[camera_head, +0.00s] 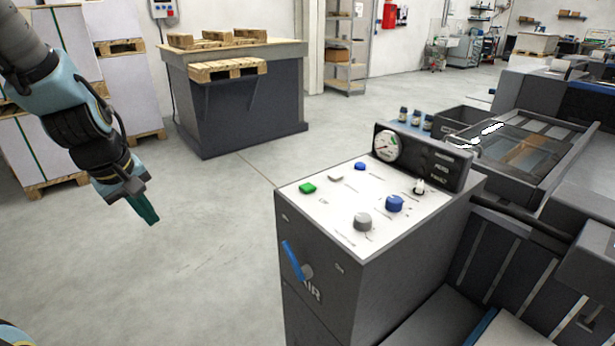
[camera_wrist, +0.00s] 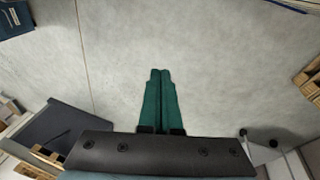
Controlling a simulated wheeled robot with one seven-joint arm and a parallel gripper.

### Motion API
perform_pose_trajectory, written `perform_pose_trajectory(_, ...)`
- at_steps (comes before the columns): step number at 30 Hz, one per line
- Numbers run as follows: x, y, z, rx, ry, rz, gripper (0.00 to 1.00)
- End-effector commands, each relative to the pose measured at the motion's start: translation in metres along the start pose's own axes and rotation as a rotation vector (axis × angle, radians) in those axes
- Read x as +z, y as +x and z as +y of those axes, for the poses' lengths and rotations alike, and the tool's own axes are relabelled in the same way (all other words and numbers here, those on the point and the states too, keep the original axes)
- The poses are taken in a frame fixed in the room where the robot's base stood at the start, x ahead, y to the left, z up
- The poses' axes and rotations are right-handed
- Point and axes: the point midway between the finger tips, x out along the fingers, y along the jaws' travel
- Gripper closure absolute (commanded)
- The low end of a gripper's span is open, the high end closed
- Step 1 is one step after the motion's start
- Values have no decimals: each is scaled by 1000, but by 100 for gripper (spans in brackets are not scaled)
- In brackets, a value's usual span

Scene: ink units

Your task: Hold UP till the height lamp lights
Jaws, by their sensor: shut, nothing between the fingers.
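The control box (camera_head: 335,290) has a white top panel. On the panel are a green button (camera_head: 307,188), a white button (camera_head: 336,177), a blue button (camera_head: 361,166), a grey knob (camera_head: 363,222), a blue knob (camera_head: 395,204) and a small switch (camera_head: 419,187). The labels are too small to read surely, so I cannot tell which is UP. Behind them a dark panel holds a round gauge (camera_head: 387,146) and small marked rows (camera_head: 441,166); no lit lamp is clear. My gripper (camera_head: 152,221) is shut and empty, left of the box, over the floor; its green fingers show together in the wrist view (camera_wrist: 160,74).
A blue lever (camera_head: 293,260) sticks out from the box front. Small bottles (camera_head: 415,117) stand behind the gauge panel, and a machine tray (camera_head: 560,180) lies to the right. A dark bench (camera_head: 235,110) with pallets stands behind. Floor (camera_head: 215,235) between gripper and box is clear.

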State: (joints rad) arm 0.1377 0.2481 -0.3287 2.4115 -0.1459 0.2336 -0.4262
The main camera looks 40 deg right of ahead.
Motion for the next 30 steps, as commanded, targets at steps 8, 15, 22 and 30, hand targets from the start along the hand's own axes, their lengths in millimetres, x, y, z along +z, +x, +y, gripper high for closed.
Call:
perform_pose_trajectory(8, 45, 0, 184, 276, -346, -138, 100)
perform_pose_trajectory(15, 92, -26, 291, 423, -638, -319, 100)
perform_pose_trajectory(22, 110, -40, 326, 463, -756, -399, 100)
perform_pose_trajectory(30, 110, -40, 327, 464, -761, -402, 100)
